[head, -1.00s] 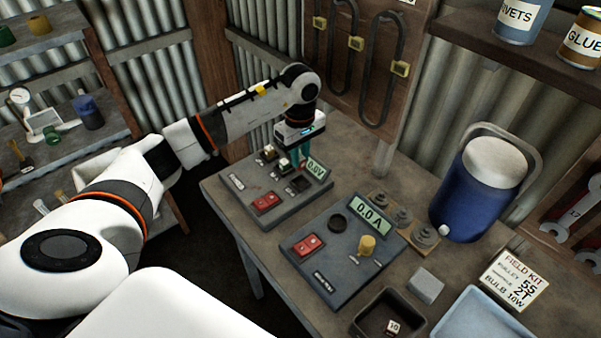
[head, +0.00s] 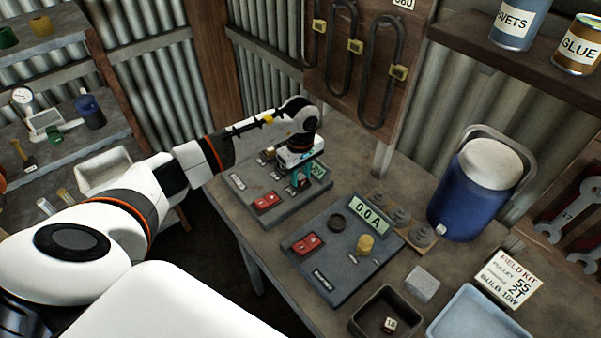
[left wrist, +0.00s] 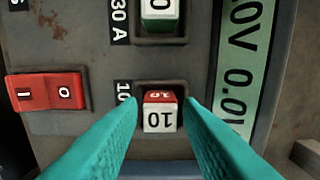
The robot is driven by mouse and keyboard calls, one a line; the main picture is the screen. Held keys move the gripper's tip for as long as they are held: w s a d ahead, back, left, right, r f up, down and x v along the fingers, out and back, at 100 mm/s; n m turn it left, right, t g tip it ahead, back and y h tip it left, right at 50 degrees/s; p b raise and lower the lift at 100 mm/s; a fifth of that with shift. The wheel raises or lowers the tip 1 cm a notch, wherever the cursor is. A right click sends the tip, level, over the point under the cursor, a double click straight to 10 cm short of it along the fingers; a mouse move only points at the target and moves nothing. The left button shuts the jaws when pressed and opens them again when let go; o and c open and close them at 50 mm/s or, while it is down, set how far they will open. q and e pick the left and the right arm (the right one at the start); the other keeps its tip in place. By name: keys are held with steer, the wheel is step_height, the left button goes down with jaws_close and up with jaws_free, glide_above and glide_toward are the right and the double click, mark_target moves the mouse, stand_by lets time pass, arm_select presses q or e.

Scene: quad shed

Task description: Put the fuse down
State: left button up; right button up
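The fuse (left wrist: 160,118), a small block with a red top and white "10" face, stands in the dark socket marked 10 on the grey fuse panel (head: 245,193). My left gripper (head: 301,180) is low over that panel in the head view. In the left wrist view its teal fingers (left wrist: 160,104) are on either side of the fuse, with a visible gap at each side, so it is open. How deep the fuse sits is hard to tell. My right gripper is not in view.
A green-and-white fuse (left wrist: 161,14) sits in the 30 A socket beside it. The panel has a red switch (left wrist: 46,92) and a 0.0V display (left wrist: 240,60). A second panel (head: 325,275), dark tray (head: 362,322) with a small block, and blue cooler (head: 462,205) stand right.

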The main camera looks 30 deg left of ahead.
mark_target(301, 176)
arm_select(q)
steer(key=shift+o, duration=0.8)
steer(key=shift+r, duration=0.1)
steer(key=shift+r+p, duration=0.2)
steer(key=shift+p, duration=0.1)
step_height(301, 176, up, 12)
steer(key=b, duration=0.4)
steer(key=shift+f, duration=0.15)
